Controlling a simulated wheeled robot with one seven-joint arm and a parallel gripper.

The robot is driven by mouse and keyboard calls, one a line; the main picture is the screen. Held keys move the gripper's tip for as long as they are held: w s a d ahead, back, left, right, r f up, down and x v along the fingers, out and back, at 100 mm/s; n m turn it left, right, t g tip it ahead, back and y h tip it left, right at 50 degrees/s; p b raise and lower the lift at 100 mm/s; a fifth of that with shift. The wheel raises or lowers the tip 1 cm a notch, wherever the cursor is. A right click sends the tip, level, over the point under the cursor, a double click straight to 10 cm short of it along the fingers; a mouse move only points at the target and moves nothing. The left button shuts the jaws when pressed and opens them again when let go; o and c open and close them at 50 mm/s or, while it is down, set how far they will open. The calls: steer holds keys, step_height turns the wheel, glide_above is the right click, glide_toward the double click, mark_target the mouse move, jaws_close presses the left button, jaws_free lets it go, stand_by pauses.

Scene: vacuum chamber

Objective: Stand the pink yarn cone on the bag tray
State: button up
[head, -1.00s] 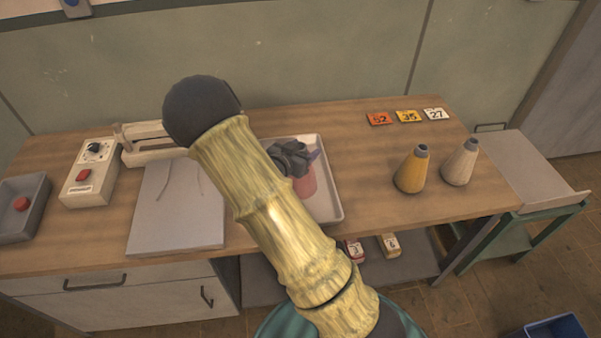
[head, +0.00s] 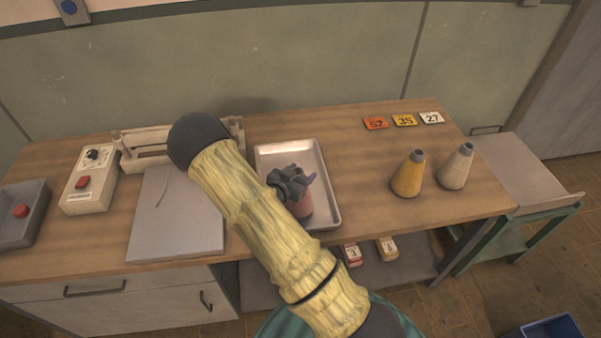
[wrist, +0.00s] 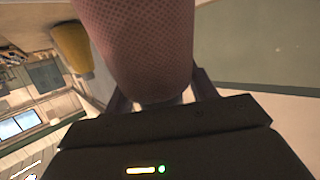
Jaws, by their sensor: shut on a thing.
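The pink yarn cone (head: 301,206) is held in my gripper (head: 291,184), over the near part of a shallow metal tray, the bag tray (head: 284,151), in the head view. My gripper is shut on the cone's narrow top, and the dark fingers hide that end. The cone looks about upright; I cannot tell whether its base touches the tray. In the wrist view, the cone's pink meshed side (wrist: 138,45) fills the top middle, between the fingers of my gripper (wrist: 160,98). My arm hides the tray's left near side.
A yellow cone (head: 408,176) and a pale cone (head: 456,168) stand right of the tray. Numbered tags (head: 404,120) lie behind them. A grey plate (head: 175,225), a control box (head: 90,183) and a white rack (head: 140,150) are at left. Bare tabletop separates tray and cones.

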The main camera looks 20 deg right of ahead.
steer(key=shift+f, duration=0.1)
steer(key=shift+f, duration=0.2)
steer(key=o, duration=1.7)
steer(key=shift+r, duration=0.15)
steer(key=shift+s+a, duration=0.15)
steer(key=shift+a, duration=0.1)
steer(key=b+v, duration=0.3)
steer(key=v, duration=0.8)
steer(key=shift+s+a+r+b, duration=0.1)
steer(key=shift+s+r+b, duration=0.1)
steer(key=shift+b, duration=0.15)
